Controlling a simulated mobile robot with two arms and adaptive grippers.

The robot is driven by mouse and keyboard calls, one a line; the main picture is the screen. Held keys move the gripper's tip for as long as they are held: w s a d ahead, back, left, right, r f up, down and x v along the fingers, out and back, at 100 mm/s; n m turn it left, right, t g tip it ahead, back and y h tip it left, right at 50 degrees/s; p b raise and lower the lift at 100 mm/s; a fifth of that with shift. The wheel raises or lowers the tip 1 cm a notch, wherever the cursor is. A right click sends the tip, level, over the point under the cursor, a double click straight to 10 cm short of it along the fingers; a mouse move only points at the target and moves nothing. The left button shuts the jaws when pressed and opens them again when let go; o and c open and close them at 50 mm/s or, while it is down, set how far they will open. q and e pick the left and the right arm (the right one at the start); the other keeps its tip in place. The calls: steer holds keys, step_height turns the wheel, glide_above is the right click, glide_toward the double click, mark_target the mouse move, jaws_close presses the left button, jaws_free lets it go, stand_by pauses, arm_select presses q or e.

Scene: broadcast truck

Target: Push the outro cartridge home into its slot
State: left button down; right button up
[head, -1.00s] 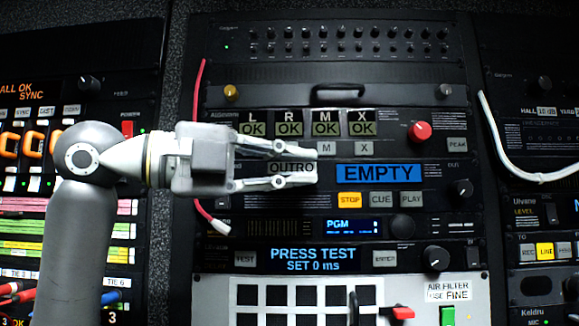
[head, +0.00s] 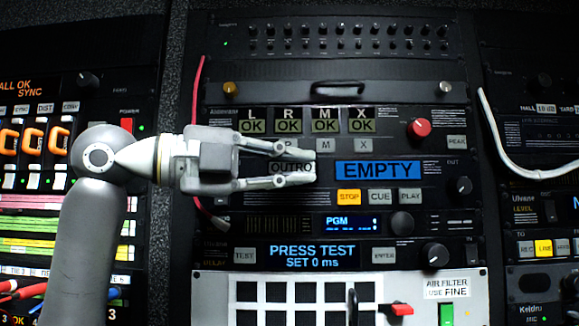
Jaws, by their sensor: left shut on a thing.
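The outro cartridge (head: 291,168) is a grey block labelled OUTRO. It sits between the two fingers of my left gripper (head: 300,166), which is shut on it, in front of the middle panel of the rack. The slot itself is hidden behind the fingers and cartridge, so I cannot tell how deep the cartridge sits. Right beside it, a blue display (head: 377,170) reads EMPTY. My right gripper is not in view.
STOP (head: 349,197), CUE and PLAY buttons lie below the display, with STOP lit yellow. A red knob (head: 419,129) is at upper right. A red cable (head: 197,110) runs behind my left gripper. A white cable (head: 500,150) hangs at right.

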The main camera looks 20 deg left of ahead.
arm_select(q)
steer(key=shift+w+a, duration=0.1)
steer(key=shift+w, duration=0.35)
steer(key=c, duration=1.4)
jaws_free()
steer(key=shift+o, duration=0.2)
steer(key=shift+s, duration=0.1)
steer(key=v, duration=1.2)
